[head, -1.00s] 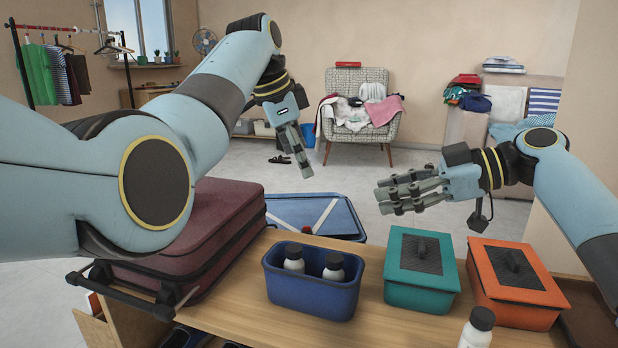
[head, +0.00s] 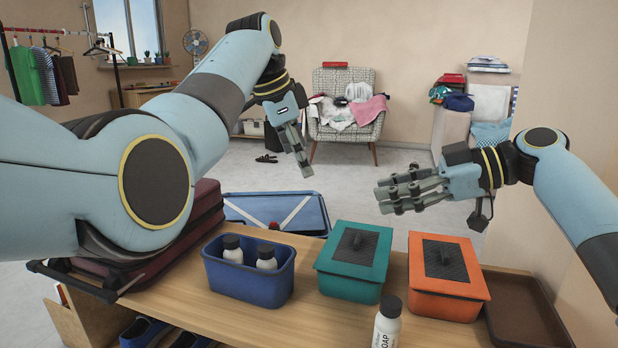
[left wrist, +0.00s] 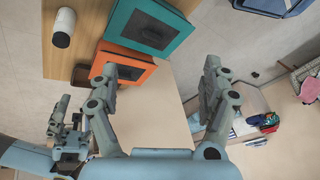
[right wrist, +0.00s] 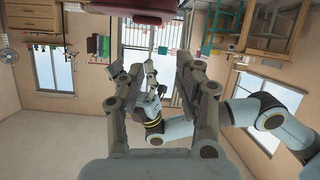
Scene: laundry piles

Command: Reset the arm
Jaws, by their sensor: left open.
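My left gripper (head: 303,160) hangs in the air beyond the far side of the bench, in front of the armchair. In the left wrist view its fingers (left wrist: 165,75) are spread with nothing between them. My right gripper (head: 385,197) is held out level above the orange and teal boxes, pointing left. In the right wrist view its fingers (right wrist: 157,78) are apart and empty; my other arm shows behind them.
A blue bin (head: 248,286) with two white bottles, a teal box (head: 350,285), an orange box (head: 450,302), a soap bottle (head: 387,325) and a brown tray (head: 525,315) stand on the wooden bench (head: 190,305). A maroon suitcase (head: 205,208) lies left.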

